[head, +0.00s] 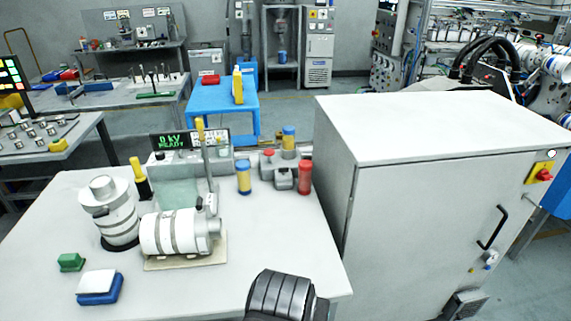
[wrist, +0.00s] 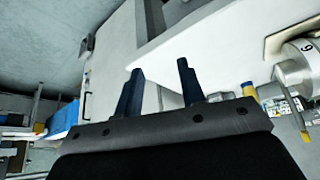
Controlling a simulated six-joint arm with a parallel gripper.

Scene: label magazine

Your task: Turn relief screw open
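I cannot single out the relief screw in either view. A white banded cylinder (head: 170,233) lies on a beige plate (head: 187,263) on the bench, with a grey end fitting (head: 214,228) at its right end. A second white banded cylinder (head: 110,215) stands upright to its left. In the wrist view part of a white cylinder (wrist: 302,62) shows at the right edge. My gripper (wrist: 160,72) has its two dark fingers apart with nothing between them. In the head view only a dark part of my arm shows at the bench's front edge; the fingertips are hidden there.
The white bench (head: 40,225) also holds a blue block (head: 101,291), a green block (head: 71,262), a blue canister (head: 244,181) and a red canister (head: 305,180). A large white cabinet (head: 420,230) stands right.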

